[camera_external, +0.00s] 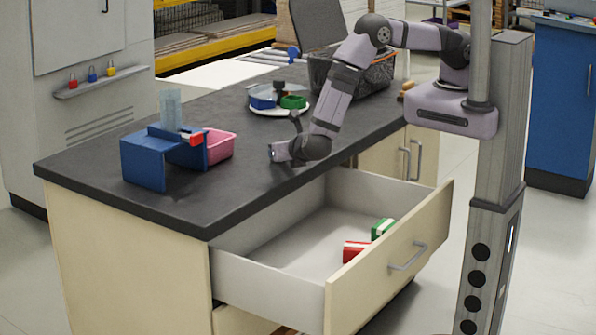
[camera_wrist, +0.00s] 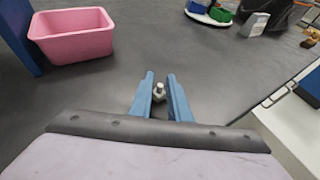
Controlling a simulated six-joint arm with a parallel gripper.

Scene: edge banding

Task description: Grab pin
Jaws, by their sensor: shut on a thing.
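The pin (camera_wrist: 159,91), a small silver metal piece, shows between the two blue fingers of my gripper (camera_wrist: 161,78) in the wrist view. The fingers are shut on it, low over the dark worktop. In the external view my gripper (camera_external: 273,152) is at the worktop's near side, just above the open drawer. The pin is too small to make out there.
A pink bin (camera_external: 219,146) and a blue fixture (camera_external: 143,160) stand to the left on the dark worktop (camera_external: 95,165). A white round tray (camera_external: 262,112) with blue and green containers and a black basket (camera_external: 375,75) are behind. The open drawer (camera_external: 285,262) holds red and green boxes.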

